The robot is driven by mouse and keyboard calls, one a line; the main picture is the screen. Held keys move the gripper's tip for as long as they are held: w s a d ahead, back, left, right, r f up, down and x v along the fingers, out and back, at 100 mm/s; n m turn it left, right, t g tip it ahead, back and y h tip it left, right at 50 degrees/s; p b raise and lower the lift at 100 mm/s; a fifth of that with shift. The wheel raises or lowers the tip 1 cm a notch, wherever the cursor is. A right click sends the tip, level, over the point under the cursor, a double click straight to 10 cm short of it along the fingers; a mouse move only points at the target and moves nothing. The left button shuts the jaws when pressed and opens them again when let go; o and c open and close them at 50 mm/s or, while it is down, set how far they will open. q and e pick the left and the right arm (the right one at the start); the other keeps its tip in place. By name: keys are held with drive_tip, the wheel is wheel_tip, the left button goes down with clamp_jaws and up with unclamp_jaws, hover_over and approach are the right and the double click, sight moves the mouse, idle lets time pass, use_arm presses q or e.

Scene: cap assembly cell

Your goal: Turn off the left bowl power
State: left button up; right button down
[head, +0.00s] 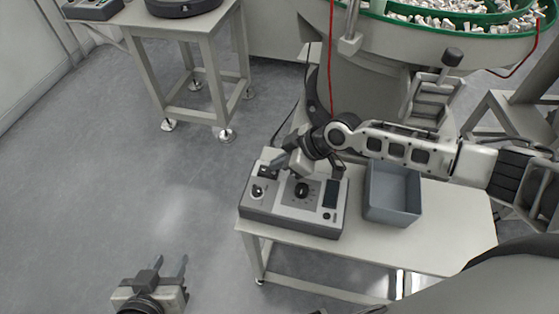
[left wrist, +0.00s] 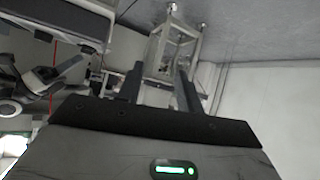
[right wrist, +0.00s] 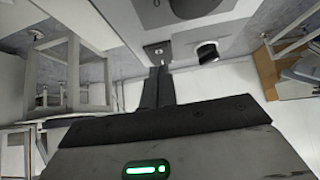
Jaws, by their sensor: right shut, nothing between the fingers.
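Contact cannot be told. My left gripper (head: 170,268) is open and empty over the floor, away from the box.
A grey open bin (head: 391,215) stands right of the box on the white table (head: 455,225). A large green-rimmed bowl (head: 440,35) with white parts is behind. Another control box (head: 95,9) is on equipment at far left, near a grey stand (head: 190,40). Floor at left is clear.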

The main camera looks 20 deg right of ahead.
use_arm(q)
drive_tip(key=shift+f, duration=0.2)
